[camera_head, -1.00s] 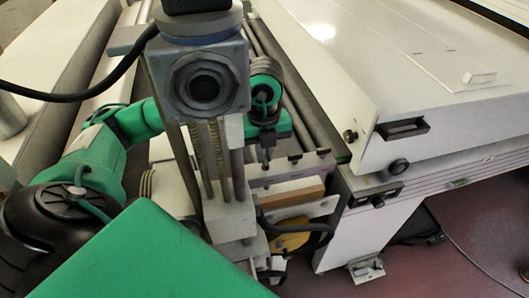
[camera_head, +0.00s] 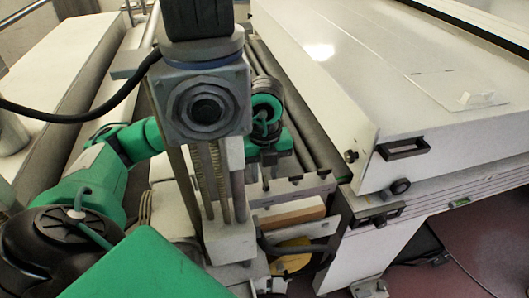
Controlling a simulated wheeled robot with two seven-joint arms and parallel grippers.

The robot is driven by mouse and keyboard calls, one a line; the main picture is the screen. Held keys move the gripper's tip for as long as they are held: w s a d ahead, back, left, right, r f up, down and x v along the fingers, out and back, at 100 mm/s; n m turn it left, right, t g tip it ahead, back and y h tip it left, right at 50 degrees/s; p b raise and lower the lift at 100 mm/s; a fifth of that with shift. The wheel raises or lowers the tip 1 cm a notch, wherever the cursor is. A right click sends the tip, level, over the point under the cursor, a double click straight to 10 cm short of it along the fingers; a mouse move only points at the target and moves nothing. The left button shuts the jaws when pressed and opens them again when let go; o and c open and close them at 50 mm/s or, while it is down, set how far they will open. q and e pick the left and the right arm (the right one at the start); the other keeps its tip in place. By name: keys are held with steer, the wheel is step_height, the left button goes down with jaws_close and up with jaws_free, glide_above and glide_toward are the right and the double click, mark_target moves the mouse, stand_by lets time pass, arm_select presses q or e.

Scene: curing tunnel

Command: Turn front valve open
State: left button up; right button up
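I cannot surely tell which part is the front valve. A dark round knob (camera_head: 398,187) sits low on the front of the white housing, and a smaller knob (camera_head: 351,156) is at its corner. A yellow rounded part (camera_head: 292,256) shows low in the middle, partly hidden by dark hoses. My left arm reaches in from the left and passes behind a grey post. My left gripper (camera_head: 266,184) points down just right of the post, above the rollers' end and apart from the knobs. Its opening cannot be made out. My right gripper is not in view.
The grey post with an octagonal block (camera_head: 206,104) blocks much of the centre. The white housing (camera_head: 330,85) with a black handle (camera_head: 403,148) fills the right. Rollers (camera_head: 306,130) run beside it. A black cable (camera_head: 65,118) crosses the left. Open reddish floor (camera_head: 490,240) lies lower right.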

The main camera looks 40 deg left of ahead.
mark_target(265, 176)
arm_select(q)
step_height(265, 176, up, 13)
steer(key=shift+r, duration=0.15)
stand_by(0.6)
stand_by(0.5)
